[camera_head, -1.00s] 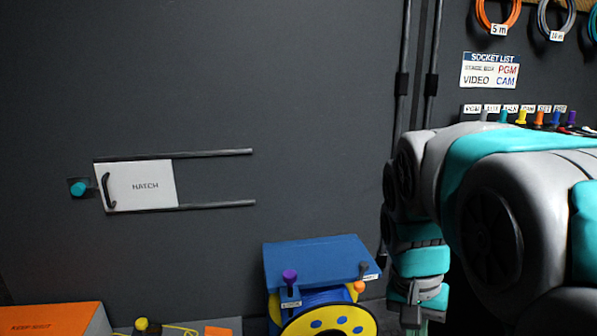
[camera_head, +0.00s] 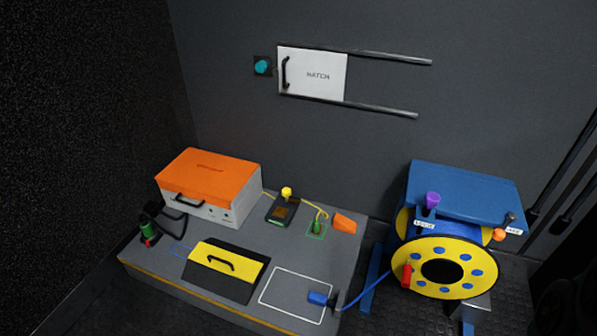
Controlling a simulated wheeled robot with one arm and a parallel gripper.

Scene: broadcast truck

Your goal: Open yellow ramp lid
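The yellow ramp lid (camera_head: 229,264) with a black handle (camera_head: 219,263) lies on a black ramp plate (camera_head: 240,290) at the front of a low grey platform.
On the platform (camera_head: 345,243) stand an orange-topped box (camera_head: 211,180), a black box with a yellow knob (camera_head: 283,207), an orange wedge (camera_head: 344,223) and a blue plug (camera_head: 321,298). A cable reel (camera_head: 442,262) stands right. A hatch (camera_head: 314,73) is on the wall.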

